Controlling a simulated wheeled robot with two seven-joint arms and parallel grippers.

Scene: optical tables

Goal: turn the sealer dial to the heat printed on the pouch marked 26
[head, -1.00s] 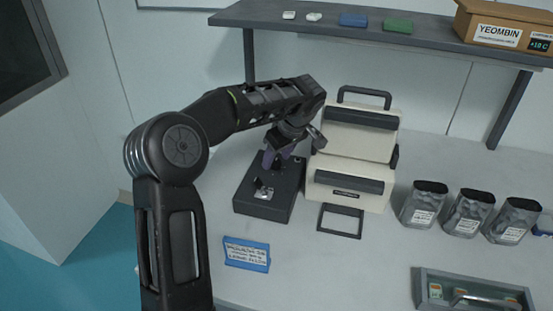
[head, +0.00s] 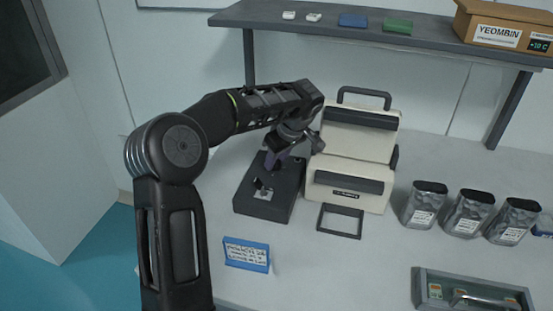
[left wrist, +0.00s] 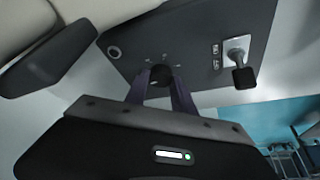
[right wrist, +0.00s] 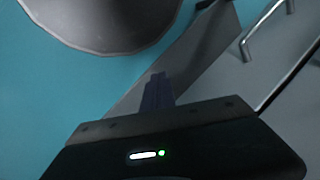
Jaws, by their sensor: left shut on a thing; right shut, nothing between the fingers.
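The dark control box (head: 283,205) stands left of the cream sealer (head: 348,184). In the left wrist view the box (left wrist: 190,35) carries a round black dial (left wrist: 161,77) with small marks around it, and a lever switch (left wrist: 239,68). My left gripper (head: 270,165) is at the box; in its wrist view the purple fingers (left wrist: 160,88) are shut on the dial. Three silver pouches with black tops, left (head: 425,205), middle (head: 468,212) and right (head: 514,221), bear labels too small to read. My right gripper (right wrist: 157,92) is shut and empty, outside the head view.
A black frame (head: 340,220) lies before the sealer. A blue-edged sign (head: 246,254) stands at the front. A grey tray (head: 420,292) is at the front right. A shelf (head: 300,27) behind holds a cardboard box (head: 497,35) and small blocks.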

